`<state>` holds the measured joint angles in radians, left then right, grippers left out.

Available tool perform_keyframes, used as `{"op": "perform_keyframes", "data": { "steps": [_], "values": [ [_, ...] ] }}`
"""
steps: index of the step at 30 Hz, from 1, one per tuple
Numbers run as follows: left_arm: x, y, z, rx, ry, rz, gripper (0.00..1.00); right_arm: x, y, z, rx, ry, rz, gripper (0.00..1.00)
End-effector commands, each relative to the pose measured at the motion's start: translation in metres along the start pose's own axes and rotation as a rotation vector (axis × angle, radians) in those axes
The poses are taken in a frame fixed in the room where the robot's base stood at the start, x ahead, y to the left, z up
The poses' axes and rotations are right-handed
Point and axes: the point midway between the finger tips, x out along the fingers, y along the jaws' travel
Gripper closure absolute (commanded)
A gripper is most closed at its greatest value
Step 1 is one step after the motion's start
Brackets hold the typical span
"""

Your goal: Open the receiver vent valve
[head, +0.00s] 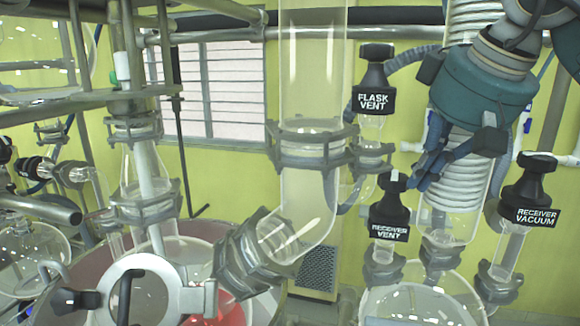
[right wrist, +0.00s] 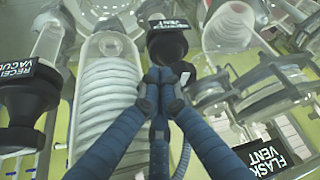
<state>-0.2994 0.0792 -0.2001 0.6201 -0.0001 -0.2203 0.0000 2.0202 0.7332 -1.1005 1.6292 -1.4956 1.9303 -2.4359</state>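The receiver vent valve (head: 389,217) has a black labelled body and a narrower black knob on top, and stands upright on a glass neck at the receiver flask. In the right wrist view the receiver vent valve (right wrist: 167,42) appears upside down, just beyond my fingertips. My right gripper (head: 416,178) has blue fingers and reaches down from the upper right, close beside the knob. In the right wrist view the tips of the right gripper (right wrist: 163,76) are drawn together and overlap part of the knob. I cannot tell whether they touch it. My left gripper is out of view.
The flask vent valve (head: 374,85) stands above and left of the receiver vent. The receiver vacuum valve (head: 529,194) stands to the right. A coiled glass condenser (head: 449,216) is close behind my right fingers. Glass tubing (head: 312,205) and metal frame bars fill the left.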

Motion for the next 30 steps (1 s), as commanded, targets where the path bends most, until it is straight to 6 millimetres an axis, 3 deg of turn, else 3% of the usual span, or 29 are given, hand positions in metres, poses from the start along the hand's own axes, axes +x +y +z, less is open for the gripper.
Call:
{"op": "perform_keyframes", "data": {
  "steps": [17, 30],
  "values": [
    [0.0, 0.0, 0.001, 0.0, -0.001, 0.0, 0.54, -0.004, 0.002, 0.004, -0.001, 0.006, -0.004, 1.0],
    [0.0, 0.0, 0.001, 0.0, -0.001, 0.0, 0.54, -0.046, 0.002, -0.017, -0.001, 0.006, -0.002, 1.0]
  ]
}}
